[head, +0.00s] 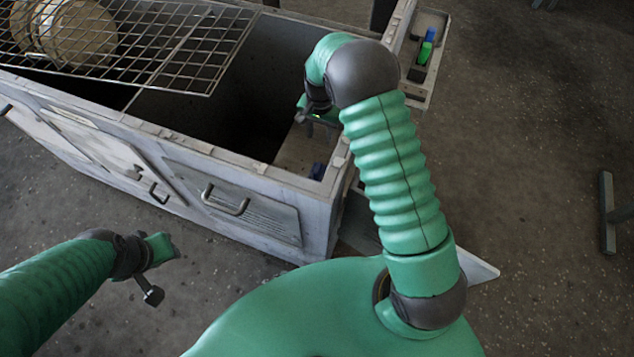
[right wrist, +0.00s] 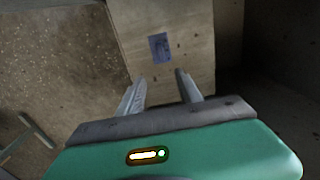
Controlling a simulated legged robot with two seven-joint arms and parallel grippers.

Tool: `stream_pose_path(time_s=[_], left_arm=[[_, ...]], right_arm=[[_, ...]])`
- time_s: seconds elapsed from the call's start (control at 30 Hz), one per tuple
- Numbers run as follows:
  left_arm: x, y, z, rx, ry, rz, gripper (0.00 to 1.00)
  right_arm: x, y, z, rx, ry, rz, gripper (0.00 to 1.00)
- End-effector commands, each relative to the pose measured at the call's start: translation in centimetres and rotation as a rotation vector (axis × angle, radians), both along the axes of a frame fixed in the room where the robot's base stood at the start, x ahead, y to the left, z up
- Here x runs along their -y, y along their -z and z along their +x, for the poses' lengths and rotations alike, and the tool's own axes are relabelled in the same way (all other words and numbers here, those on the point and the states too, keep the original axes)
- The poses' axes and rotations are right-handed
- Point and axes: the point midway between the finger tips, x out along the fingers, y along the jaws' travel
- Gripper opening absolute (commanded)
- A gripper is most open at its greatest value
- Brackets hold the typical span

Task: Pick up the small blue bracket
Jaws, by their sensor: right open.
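The small blue bracket (head: 317,171) lies on a light ledge inside the near right corner of the housing. It also shows in the right wrist view as a dark blue piece (right wrist: 160,47) flat on a pale surface, ahead of the fingertips. My right gripper (right wrist: 158,82) is open and empty, its two fingers apart from the bracket and pointing toward it. In the head view my right gripper (head: 318,114) hangs over the housing opening, partly hidden by its wrist. My left gripper (head: 150,270) is outside the housing at the lower left; its jaws are unclear.
The grey housing (head: 180,135) has raised walls around a dark cavity. A wire grid (head: 170,50) covers its far left part, with a round tan object (head: 78,35) there. A side tray (head: 437,20) at the upper right holds a green piece (head: 425,53) and a blue piece (head: 430,34).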

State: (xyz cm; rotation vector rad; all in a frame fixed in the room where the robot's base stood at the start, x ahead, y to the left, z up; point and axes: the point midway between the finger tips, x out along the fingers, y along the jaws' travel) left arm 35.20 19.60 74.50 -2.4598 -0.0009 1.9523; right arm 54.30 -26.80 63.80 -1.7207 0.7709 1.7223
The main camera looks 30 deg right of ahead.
Motion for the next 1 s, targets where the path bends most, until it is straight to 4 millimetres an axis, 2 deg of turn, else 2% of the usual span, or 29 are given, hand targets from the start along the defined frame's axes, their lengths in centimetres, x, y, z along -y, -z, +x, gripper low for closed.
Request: stream_pose_path(time_s=[0.03,0.07,0.27,0.6,0.7,0.87,1.0], left_arm=[[0.0,2.1,0.0,0.001,0.000,0.000,0.33],[0.0,2.4,0.0,0.001,0.000,0.000,0.33],[0.0,3.0,0.0,0.001,0.000,0.000,0.33],[0.0,5.7,0.0,0.001,0.000,0.000,0.33],[0.0,6.1,0.0,0.001,0.000,0.000,0.33],[0.0,6.6,0.0,0.001,0.000,0.000,0.33],[0.0,8.1,0.0,0.001,0.000,0.000,0.33]], right_arm=[[0.0,2.1,0.0,0.001,0.000,0.000,0.42],[0.0,2.4,0.1,0.001,0.000,0.000,0.42],[0.0,3.7,0.0,0.000,0.000,0.000,0.42],[-0.1,12.3,-0.1,-0.003,0.001,0.000,0.42],[-0.1,13.8,0.0,-0.001,0.001,0.000,0.42],[-0.2,15.0,0.0,0.001,0.000,0.001,0.42],[-0.7,17.7,-0.3,-0.003,-0.001,0.000,0.42]])
